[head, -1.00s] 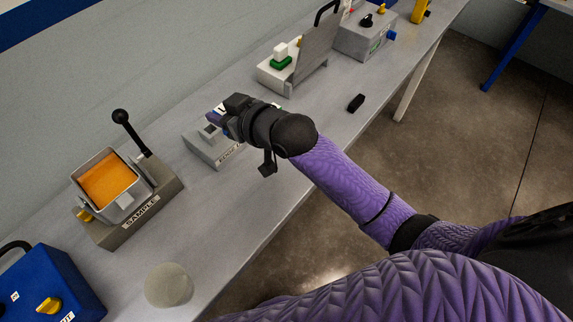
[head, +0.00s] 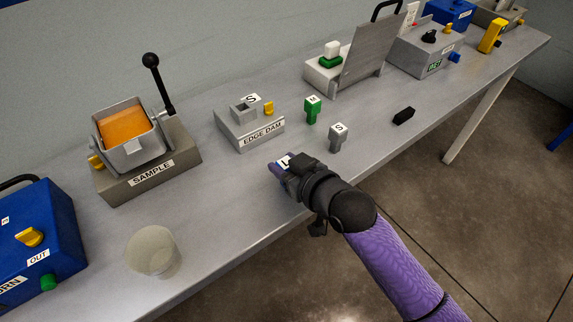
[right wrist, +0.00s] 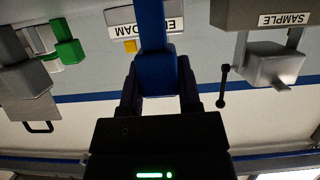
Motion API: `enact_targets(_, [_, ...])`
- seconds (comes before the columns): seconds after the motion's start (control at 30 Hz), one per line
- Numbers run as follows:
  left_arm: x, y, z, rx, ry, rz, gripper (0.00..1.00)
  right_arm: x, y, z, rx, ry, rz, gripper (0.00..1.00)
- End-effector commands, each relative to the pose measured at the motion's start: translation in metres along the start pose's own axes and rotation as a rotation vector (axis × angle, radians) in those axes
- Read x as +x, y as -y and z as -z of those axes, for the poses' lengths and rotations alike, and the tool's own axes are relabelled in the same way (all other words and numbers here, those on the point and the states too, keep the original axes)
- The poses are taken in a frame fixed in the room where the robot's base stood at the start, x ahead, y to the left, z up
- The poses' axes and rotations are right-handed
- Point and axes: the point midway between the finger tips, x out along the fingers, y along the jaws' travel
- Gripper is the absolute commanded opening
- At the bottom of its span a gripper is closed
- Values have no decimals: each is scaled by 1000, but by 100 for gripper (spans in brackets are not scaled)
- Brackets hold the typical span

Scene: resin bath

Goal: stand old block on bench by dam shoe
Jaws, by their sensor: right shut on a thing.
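The dam shoe (head: 260,139) is a grey base labelled EDGE DAM, with an open-topped socket, an S tag and a yellow knob. It also shows upside down in the right wrist view (right wrist: 113,18). My right gripper (head: 279,167) is shut on a blue block (right wrist: 155,72) with a white letter tag, in front of the shoe and clear of it, near the bench's front edge. I cannot tell whether the block touches the bench (head: 215,215). A green M block (head: 312,114) and a grey S block (head: 336,143) stand right of the shoe. My left gripper is out of view.
The SAMPLE stand (head: 185,160) with its orange bath (head: 125,124) and black lever is left of the shoe. A cloudy round cup (head: 152,252) and blue box (head: 45,245) are nearer left. A small black block (head: 403,116) lies right. Bench between cup and gripper is clear.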

Motion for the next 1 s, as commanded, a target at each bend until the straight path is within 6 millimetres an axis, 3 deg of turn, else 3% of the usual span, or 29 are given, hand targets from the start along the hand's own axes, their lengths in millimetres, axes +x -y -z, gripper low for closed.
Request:
enact_targets(0.1, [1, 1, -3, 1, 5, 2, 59, 1, 0, -3, 0, 1, 0, 0])
enact_targets(0.13, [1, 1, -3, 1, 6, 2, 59, 1, 0, -3, 0, 1, 0, 50])
enact_targets(0.27, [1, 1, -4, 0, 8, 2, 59, 1, 0, -2, 0, 1, 0, 77])
enact_targets(0.63, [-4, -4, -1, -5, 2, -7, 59, -6, 0, 2, -1, 1, -1, 79])
enact_targets(1.0, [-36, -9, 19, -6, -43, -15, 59, -96, 0, 4, -2, 4, 1, 79])
